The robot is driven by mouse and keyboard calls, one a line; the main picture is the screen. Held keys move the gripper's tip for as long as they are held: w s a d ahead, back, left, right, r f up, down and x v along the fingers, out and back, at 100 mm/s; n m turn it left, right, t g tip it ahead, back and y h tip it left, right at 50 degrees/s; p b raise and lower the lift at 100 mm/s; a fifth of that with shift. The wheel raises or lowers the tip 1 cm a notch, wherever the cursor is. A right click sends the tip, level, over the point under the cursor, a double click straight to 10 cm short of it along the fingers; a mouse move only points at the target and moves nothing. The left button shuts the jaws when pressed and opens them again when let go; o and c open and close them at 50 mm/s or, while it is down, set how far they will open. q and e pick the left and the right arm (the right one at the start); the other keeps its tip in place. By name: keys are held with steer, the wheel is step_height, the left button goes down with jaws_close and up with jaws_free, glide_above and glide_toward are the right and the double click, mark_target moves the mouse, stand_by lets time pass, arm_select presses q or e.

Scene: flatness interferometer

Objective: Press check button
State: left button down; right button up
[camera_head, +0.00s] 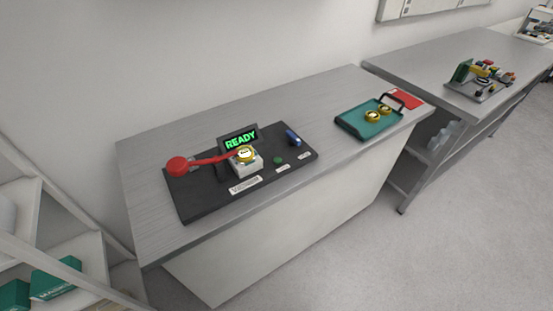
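A black device base (200,200) lies on the grey table. A small round green button (278,160) sits on its right part, with a white label in front of it too small to read. A dark display (240,139) shows "READY" in green. In front of it a gold disc (245,153) rests on a white block (247,169). A red lever (213,160) with a round red knob (178,166) reaches from the left to the disc. A blue part (293,138) stands right of the display. Neither of my grippers is in view.
A green tray (350,127) with gold discs stands on the table's right part, beside a red item (407,99). A second table (425,62) with equipment is at the right. A shelf with green boxes (56,277) is at the lower left. The table (290,100) is bare behind the device.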

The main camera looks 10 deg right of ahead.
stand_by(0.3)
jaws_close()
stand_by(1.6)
